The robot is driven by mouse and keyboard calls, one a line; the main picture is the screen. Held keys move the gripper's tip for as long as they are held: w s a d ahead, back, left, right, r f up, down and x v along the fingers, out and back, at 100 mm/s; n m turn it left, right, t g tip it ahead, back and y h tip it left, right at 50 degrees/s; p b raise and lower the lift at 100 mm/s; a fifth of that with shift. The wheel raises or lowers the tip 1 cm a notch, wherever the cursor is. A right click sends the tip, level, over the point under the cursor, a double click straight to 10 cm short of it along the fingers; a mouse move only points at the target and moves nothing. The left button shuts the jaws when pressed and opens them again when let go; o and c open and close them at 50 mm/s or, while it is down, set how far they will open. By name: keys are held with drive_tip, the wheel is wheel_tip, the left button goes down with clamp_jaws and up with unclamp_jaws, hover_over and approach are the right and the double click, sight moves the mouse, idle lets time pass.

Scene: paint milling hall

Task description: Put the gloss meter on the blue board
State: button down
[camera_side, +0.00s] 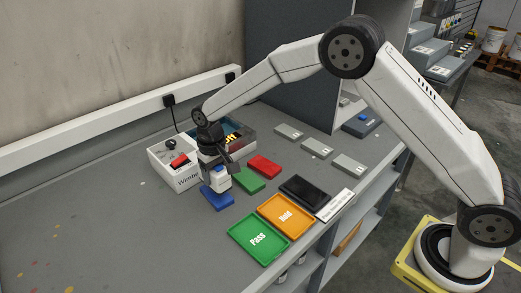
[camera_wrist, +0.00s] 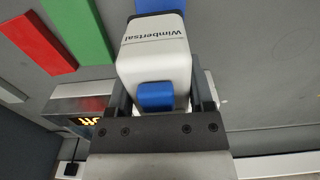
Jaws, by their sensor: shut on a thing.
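The gloss meter, a white block with a dark base and a blue button, is in my gripper (camera_side: 216,172); it shows in the side view (camera_side: 217,181) and in the wrist view (camera_wrist: 154,55). My gripper (camera_wrist: 160,105) is shut on it, one finger on each side. The blue board (camera_side: 218,200) lies flat on the bench under the meter; a part of it shows past the meter in the wrist view (camera_wrist: 158,5). The meter covers the board's far part. I cannot tell whether meter and board touch.
A green board (camera_side: 249,181) and a red board (camera_side: 264,166) lie close to the right. A white box (camera_side: 172,171) stands left, with a display unit (camera_side: 244,143) behind. The Pass tray (camera_side: 246,249), Hold tray (camera_side: 275,225) and black tray (camera_side: 311,194) lie in front. The bench's left side is clear.

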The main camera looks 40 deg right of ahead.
drive_tip(key=shift+w+f, duration=0.2)
drive_tip(key=shift+f, duration=1.45)
drive_tip(key=shift+f, duration=0.15)
unclamp_jaws()
drive_tip(key=shift+s, duration=0.1)
wheel_tip(320, 180, up, 12)
drive_tip(key=shift+r, duration=0.15)
